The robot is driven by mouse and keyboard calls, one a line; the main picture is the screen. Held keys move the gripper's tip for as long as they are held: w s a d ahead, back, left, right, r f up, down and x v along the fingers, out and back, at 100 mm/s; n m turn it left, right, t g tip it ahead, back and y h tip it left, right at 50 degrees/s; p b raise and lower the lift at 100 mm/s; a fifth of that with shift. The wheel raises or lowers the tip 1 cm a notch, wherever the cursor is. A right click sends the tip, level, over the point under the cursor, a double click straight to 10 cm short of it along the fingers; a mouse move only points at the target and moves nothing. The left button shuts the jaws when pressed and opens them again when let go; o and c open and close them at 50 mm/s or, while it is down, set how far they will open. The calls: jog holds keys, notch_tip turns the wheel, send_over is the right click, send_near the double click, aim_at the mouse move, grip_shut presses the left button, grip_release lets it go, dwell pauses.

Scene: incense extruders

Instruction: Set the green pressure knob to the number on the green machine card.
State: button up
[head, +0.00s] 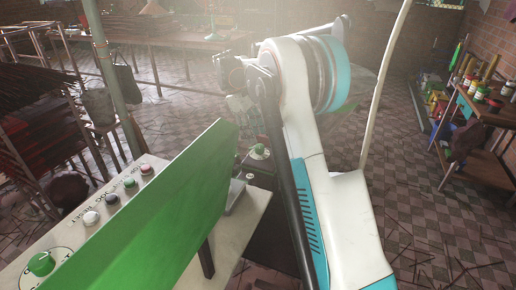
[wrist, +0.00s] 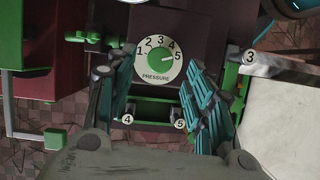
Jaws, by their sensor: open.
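The green pressure knob (wrist: 160,60) sits at the centre of a white round dial (wrist: 153,77) marked 1 to 5 and PRESSURE in the wrist view. Its pale pointer line appears to point towards the 5. My gripper (wrist: 160,72) is open, with teal fingers on either side of the dial; no contact with the knob shows. In the head view, a small green knob (head: 260,149) shows below my wrist, partly hidden by my arm. I cannot make out a green machine card with a readable number in either view.
Round tags numbered 3 (wrist: 249,57), 4 (wrist: 127,119) and 5 (wrist: 180,124) surround the dial. A large green panel (head: 150,215) stands beside a control board (head: 110,190) with several buttons and another green knob (head: 41,263). A shelf (head: 490,115) stands right; tiled floor is open.

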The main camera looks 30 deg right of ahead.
aim_at(259, 146)
jog(key=shift+b+x, duration=0.65)
jog(key=shift+x, duration=1.55)
jog(key=shift+r, duration=0.1)
jog(key=c, duration=1.1)
